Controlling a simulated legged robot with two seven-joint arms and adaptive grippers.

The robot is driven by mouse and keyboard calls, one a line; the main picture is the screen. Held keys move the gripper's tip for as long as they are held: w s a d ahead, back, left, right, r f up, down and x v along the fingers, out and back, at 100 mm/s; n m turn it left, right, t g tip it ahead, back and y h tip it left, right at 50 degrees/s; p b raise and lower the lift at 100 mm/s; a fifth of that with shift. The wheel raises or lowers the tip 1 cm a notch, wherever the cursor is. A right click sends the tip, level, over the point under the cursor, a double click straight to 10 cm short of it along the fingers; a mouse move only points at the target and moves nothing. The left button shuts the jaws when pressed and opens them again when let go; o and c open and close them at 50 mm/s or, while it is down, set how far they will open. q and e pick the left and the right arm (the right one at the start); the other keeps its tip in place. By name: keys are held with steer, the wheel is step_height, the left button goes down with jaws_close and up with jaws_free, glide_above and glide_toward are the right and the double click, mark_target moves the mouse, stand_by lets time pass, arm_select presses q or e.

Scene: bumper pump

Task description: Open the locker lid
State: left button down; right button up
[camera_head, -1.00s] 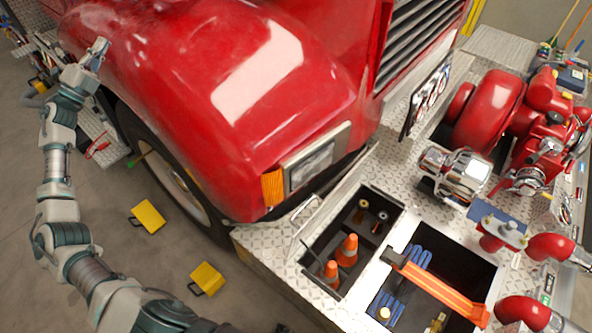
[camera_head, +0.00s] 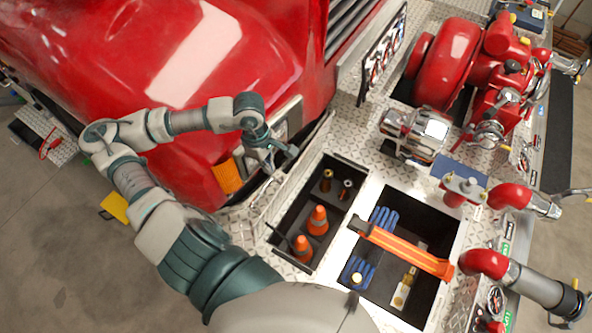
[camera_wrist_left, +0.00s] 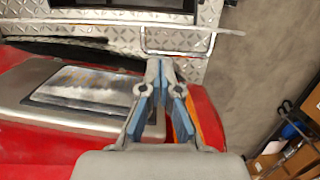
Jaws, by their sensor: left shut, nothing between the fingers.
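The locker (camera_head: 297,214) with orange cones stands uncovered on the truck's front deck, its inside plainly visible. A thin metal handle (camera_head: 266,193) shows at its left edge; whether the lid there is seen edge-on, I cannot tell. In the left wrist view, a wire handle (camera_wrist_left: 180,54) lies against a diamond-plate panel (camera_wrist_left: 225,14), just beyond my fingertips. My left gripper (camera_head: 284,158) is shut and empty, above the bumper by the headlight, near the locker's upper left corner. It also shows in the left wrist view (camera_wrist_left: 160,72), apart from the handle. My right gripper is out of view.
The red fender (camera_head: 120,60) and headlight (camera_head: 288,120) stand close beside my left gripper. A second open locker (camera_head: 425,228) holds blue hoses under an orange strap (camera_head: 405,248). A red pump (camera_head: 445,70) and pipes fill the right. Grey floor lies at left.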

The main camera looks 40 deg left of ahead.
arm_select(q)
step_height(320, 180, down, 10)
steer(key=d+p, duration=0.1)
steer(key=shift+s, duration=0.3)
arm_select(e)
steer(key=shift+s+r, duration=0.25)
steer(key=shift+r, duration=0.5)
arm_select(q)
steer(key=shift+a+f, duration=0.1)
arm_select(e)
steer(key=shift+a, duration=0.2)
